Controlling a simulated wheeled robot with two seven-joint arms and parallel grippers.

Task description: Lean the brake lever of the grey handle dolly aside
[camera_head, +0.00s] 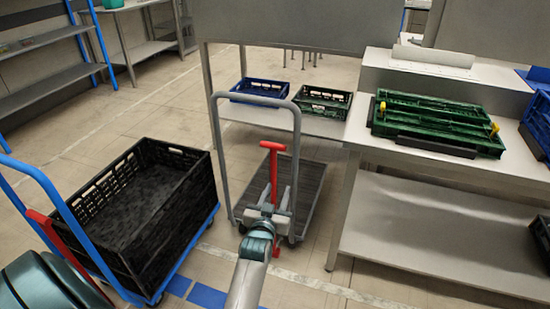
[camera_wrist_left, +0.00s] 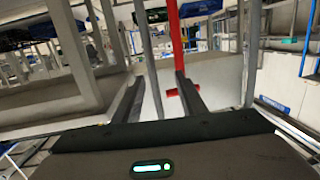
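The grey handle dolly (camera_head: 297,150) stands mid-view, with a tall grey tube handle and a dark flat deck. Its red brake lever (camera_head: 273,168) has a short crossbar on top and stands about upright inside the handle frame. My left gripper (camera_head: 280,196) is at the lower part of the lever, its two fingers apart. In the left wrist view, my left gripper (camera_wrist_left: 160,82) is open, and the red lever (camera_wrist_left: 176,35) shows beyond the fingers, nearer the right one. I cannot tell whether a finger touches it. My right gripper is not in view.
A blue-handled dolly (camera_head: 45,185) with a black crate (camera_head: 172,230) stands at left. A steel table (camera_head: 390,145) with green crates (camera_head: 437,118) stands at right. A blue crate (camera_head: 258,91) and a dark green crate (camera_head: 322,101) sit behind the dolly. Some floor is clear.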

